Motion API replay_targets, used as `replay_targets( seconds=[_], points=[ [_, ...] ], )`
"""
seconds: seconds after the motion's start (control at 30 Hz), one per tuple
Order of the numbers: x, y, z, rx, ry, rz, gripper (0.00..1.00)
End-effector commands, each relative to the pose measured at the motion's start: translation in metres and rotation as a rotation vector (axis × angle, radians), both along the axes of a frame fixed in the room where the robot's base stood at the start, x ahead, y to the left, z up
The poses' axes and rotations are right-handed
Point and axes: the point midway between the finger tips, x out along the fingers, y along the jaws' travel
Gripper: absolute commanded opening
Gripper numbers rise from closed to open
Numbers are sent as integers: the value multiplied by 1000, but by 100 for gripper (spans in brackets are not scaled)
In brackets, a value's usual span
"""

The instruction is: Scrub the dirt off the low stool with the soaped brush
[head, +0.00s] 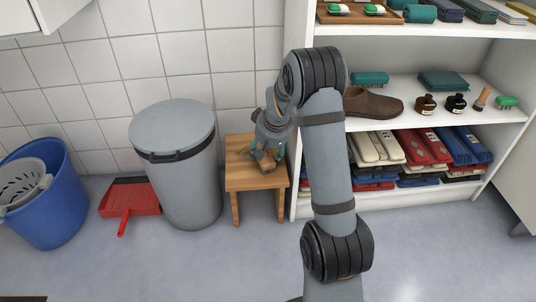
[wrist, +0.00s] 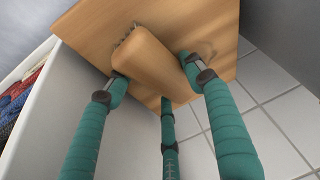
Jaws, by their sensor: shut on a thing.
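The low wooden stool (head: 245,181) stands between the grey bin and the white shelf unit. Its top fills the upper part of the wrist view (wrist: 200,22). My gripper (head: 265,157) is over the stool top, pointing down. In the wrist view, its teal fingers (wrist: 157,78) are shut around the brush (wrist: 155,65), a wooden block with bristles showing at its far end. The brush is low over the top; the bristle contact is hidden. A brownish smear (wrist: 207,50) shows on the wood beside the right finger.
The grey lidded bin (head: 187,185) stands close on the stool's left. A red dustpan (head: 130,200) and a blue bucket (head: 50,210) are farther left. The shelf unit (head: 420,200), with shoes, bottles and folded cloths, is close on the right. The tiled wall is behind; floor in front is clear.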

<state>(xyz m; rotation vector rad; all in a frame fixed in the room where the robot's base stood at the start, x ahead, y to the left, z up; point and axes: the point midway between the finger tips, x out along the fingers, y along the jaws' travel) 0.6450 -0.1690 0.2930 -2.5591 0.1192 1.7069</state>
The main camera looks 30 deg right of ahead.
Motion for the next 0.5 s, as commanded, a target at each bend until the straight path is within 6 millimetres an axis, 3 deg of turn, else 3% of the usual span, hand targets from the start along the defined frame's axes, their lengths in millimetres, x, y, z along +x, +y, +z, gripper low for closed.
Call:
replay_targets(
  seconds=[0.5],
  points=[
    [46,-9,2,0,2,9,32]
  ],
)
